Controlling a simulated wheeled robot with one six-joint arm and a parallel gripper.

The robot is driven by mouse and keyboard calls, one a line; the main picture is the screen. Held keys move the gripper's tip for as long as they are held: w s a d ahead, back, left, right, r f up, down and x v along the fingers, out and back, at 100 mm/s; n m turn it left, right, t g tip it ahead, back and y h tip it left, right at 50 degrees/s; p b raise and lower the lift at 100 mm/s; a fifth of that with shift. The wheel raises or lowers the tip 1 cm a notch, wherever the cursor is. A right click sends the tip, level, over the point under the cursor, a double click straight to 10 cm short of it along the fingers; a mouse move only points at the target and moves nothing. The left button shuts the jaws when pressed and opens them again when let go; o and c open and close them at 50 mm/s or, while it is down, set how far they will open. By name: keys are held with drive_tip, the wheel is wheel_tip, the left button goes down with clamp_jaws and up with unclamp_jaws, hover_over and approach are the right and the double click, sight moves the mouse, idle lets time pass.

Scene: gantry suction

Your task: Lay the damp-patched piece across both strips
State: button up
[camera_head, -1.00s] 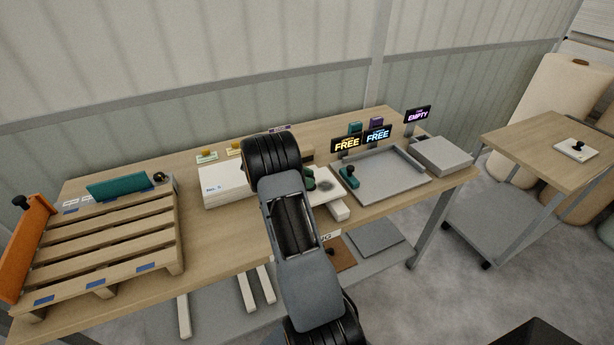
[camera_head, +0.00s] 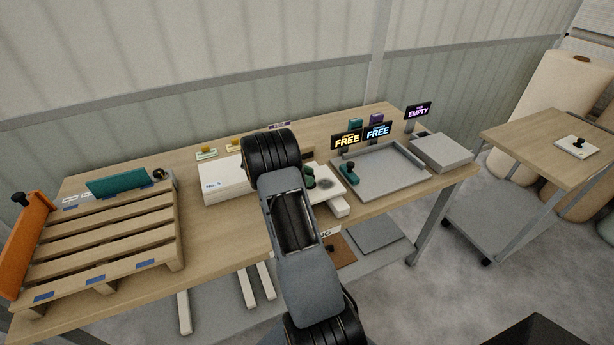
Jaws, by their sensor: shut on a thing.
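A pale flat piece with a dark damp-looking patch (camera_head: 334,192) shows just right of my forearm on the table. Its left part is hidden behind the arm. Dark green rounded parts (camera_head: 309,182) show over its left side, close to the arm; I cannot tell whether they touch it. The end of a white strip (camera_head: 341,209) sticks out below the piece at the front table edge. A second strip cannot be made out there. My arm covers its own end, so my gripper and its jaws are hidden.
A wooden pallet (camera_head: 105,232) fills the left of the table (camera_head: 205,232). A white stack (camera_head: 222,183) stands left of my arm. A grey tray (camera_head: 395,184) with a green knobbed block (camera_head: 350,173) lies right, by two FREE signs (camera_head: 347,141). A grey box (camera_head: 442,151) stands beyond.

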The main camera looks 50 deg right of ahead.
drive_tip(key=shift+f, duration=0.2)
drive_tip(key=o, duration=1.2)
drive_tip(key=b+v, duration=0.2)
drive_tip(key=v, duration=1.2)
